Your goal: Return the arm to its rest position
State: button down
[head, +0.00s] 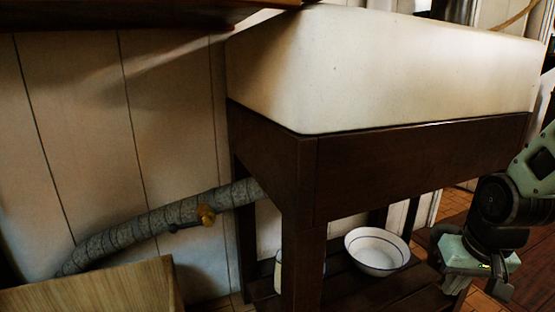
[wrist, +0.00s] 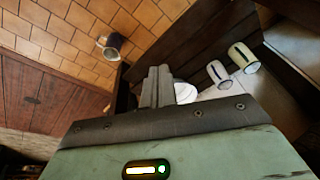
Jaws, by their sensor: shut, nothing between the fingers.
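My gripper (wrist: 158,86) shows in the wrist view with its two grey fingers together, shut and empty. In the head view my green and black arm (head: 500,205) is bent at the right edge, with its end low beside the sink stand; the fingertips cannot be made out there. The wrist view looks down past the fingers toward the tiled floor and the stand's shelf.
A white sink (head: 390,75) rests on a dark wooden stand (head: 420,165). A blue-rimmed bowl (head: 377,250) stands on its lower shelf. Two pale mugs (wrist: 243,57) show in the wrist view. Another cup (wrist: 112,45) appears over the tiles. A wrapped pipe (head: 150,225) runs left.

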jog(key=s+a+r+n+g+p, duration=0.3)
jog(key=s+a+r+n+p, duration=0.7)
jog(key=s+a+r, duration=0.6)
notch_tip(320, 180, up, 34)
jog(key=a+p, duration=0.2)
jog(key=p, duration=3.3)
jog(key=shift+s+p, duration=0.35)
jog(key=shift+p, duration=0.05)
